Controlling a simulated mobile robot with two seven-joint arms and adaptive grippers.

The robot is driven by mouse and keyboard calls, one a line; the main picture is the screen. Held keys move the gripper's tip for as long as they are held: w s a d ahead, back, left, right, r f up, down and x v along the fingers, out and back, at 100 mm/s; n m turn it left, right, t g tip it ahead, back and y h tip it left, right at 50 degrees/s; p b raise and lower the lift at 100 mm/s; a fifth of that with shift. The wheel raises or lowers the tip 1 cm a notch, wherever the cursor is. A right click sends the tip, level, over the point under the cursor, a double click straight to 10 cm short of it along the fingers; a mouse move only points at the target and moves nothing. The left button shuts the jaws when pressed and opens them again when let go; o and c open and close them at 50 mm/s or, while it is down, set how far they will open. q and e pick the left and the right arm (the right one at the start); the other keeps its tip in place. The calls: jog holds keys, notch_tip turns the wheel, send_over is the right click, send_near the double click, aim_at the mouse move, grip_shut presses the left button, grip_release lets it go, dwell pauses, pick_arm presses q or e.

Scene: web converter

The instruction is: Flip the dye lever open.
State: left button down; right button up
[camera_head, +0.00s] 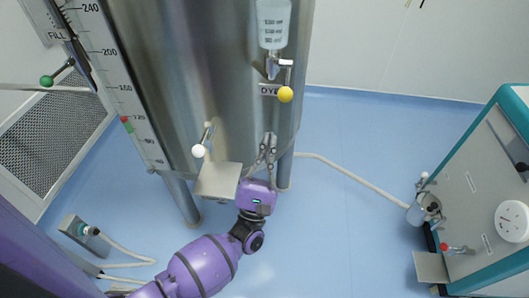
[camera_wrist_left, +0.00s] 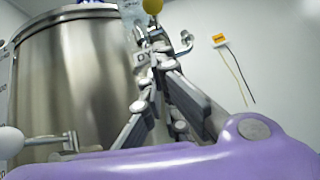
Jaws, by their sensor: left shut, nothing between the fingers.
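The dye lever is a short metal arm with a yellow knob (camera_head: 285,94). It sits below a clear graduated container (camera_head: 273,22) on the front of the steel tank (camera_head: 225,85), beside a "DYE" label (camera_head: 267,90). In the head view the knob hangs below the valve. My left gripper (camera_head: 268,140) is shut and empty, pointing up below the label and knob, apart from the knob. In the left wrist view the yellow knob (camera_wrist_left: 153,6) is at the top edge, beyond the fingertips (camera_wrist_left: 158,70), which partly cover the label. My right gripper is not in view.
A white-knobbed lever (camera_head: 198,151) and a metal plate (camera_head: 218,180) stick out from the tank left of my gripper. A green-knobbed lever (camera_head: 47,80) is at far left. A teal-edged machine (camera_head: 480,190) stands right. A hose (camera_head: 350,175) crosses the blue floor.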

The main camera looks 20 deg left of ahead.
pick_arm(q)
notch_tip(320, 180, up, 7)
jog(key=w+p, duration=0.2)
jog(key=p, duration=0.1)
jog(key=shift+w+d, duration=0.3)
jog(key=shift+w, duration=0.05)
